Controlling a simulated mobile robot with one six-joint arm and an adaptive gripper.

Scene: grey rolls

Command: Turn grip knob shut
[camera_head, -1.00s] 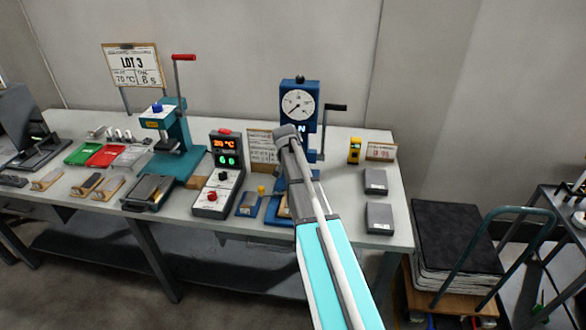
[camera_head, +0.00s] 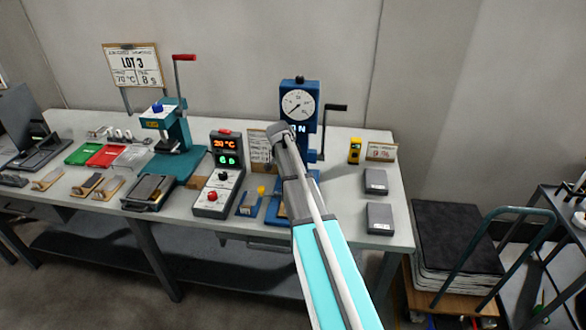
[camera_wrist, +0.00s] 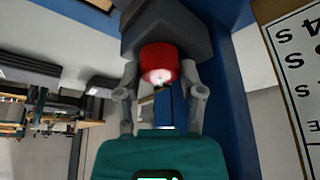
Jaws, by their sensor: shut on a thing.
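The grip knob (camera_wrist: 160,60) is a red round knob on a dark grey block (camera_wrist: 178,28), seen in the wrist view. My gripper (camera_wrist: 160,75) has one grey finger on each side of it and is shut on it. The fingertips are partly hidden at the knob's sides. The block sits beside a blue upright. In the head view a blue test stand (camera_head: 286,90) with a round white dial and a black crank stands on the bench. My arm covers its middle there, so the knob and fingers are hidden in that view.
A printed card (camera_wrist: 296,70) stands close at the right in the wrist view. On the bench (camera_head: 340,190) are a controller box (camera_head: 216,190), a teal press (camera_head: 178,135), grey blocks (camera_head: 380,218) and a yellow device (camera_head: 354,151). A trolley (camera_head: 458,260) stands at right.

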